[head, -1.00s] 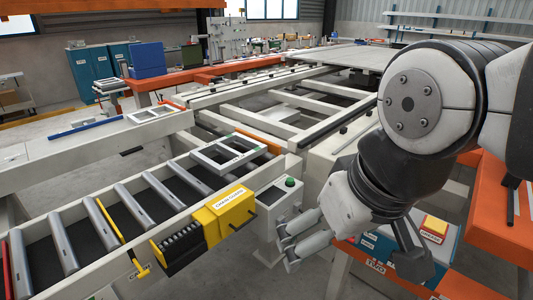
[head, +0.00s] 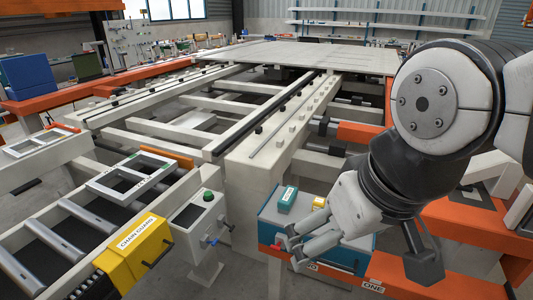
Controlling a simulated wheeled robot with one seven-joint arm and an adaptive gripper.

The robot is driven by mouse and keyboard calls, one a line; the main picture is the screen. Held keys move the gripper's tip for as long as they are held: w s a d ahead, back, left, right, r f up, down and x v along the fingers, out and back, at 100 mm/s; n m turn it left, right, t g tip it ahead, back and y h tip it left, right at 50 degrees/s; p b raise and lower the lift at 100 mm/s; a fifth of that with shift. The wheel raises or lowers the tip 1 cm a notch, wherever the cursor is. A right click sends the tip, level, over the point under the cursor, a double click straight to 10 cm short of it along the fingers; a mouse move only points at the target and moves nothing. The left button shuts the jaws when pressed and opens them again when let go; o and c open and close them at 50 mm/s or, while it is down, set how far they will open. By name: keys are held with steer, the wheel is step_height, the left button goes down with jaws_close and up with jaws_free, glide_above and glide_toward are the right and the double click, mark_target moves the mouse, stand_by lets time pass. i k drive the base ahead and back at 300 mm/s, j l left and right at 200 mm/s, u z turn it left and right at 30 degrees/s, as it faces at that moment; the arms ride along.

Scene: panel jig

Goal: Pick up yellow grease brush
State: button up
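I cannot make out a yellow grease brush for certain in the head view now. A small yellow item (head: 320,202) lies on top of the blue cabinet (head: 345,227), close to my arm; it is too small to tell what it is. My gripper (head: 290,246) is in front of the blue cabinet, with its fingers spread apart and nothing visible between them. My wrist hides part of the cabinet top.
A teal box (head: 287,199) sits on the cabinet. To the left are the yellow chain guard (head: 138,250), a grey control box (head: 195,220) with a green button and a roller conveyor (head: 85,208). An orange bench (head: 465,225) stands at right.

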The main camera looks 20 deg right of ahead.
mark_target(318, 202)
steer(key=z, duration=0.5)
steer(key=i+l+z, duration=0.25)
steer(key=i+l, duration=0.15)
steer(key=i, duration=0.2)
